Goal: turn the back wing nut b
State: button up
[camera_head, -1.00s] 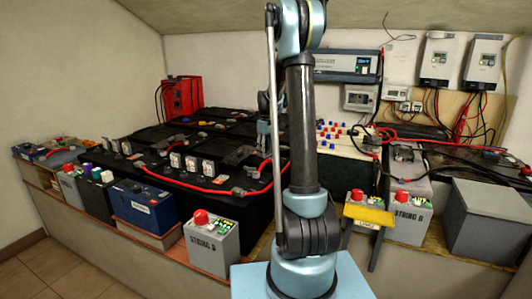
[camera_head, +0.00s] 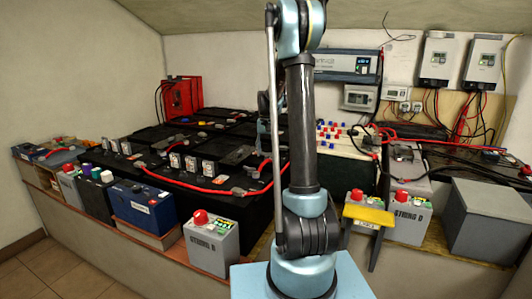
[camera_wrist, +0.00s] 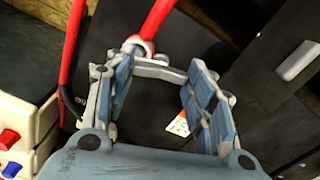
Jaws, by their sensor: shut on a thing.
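In the wrist view a pale grey piece (camera_wrist: 160,70), apparently the wing nut, spans between the blue-padded fingers of my gripper (camera_wrist: 162,82). The fingers stand one on each side of it, over a black battery top. A red cable with a grey lug (camera_wrist: 138,46) ends close by the left finger. In the head view my gripper (camera_head: 264,128) is mostly hidden behind my arm, above the black batteries at the back, and the nut cannot be made out there.
A white label (camera_wrist: 179,124) lies on the battery between the fingers. Black batteries (camera_head: 130,143) with red cables fill the left of the bench. A cream battery (camera_head: 343,150) with coloured caps stands right of my arm. A grey box (camera_head: 490,215) stands at far right.

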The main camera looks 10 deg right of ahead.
jog(key=shift+m, duration=1.6)
jog(key=o, duration=1.1)
jog(key=shift+c, duration=0.2)
jog(key=shift+r, duration=0.1)
jog(key=shift+r, duration=3.85)
jog(key=shift+s, duration=0.1)
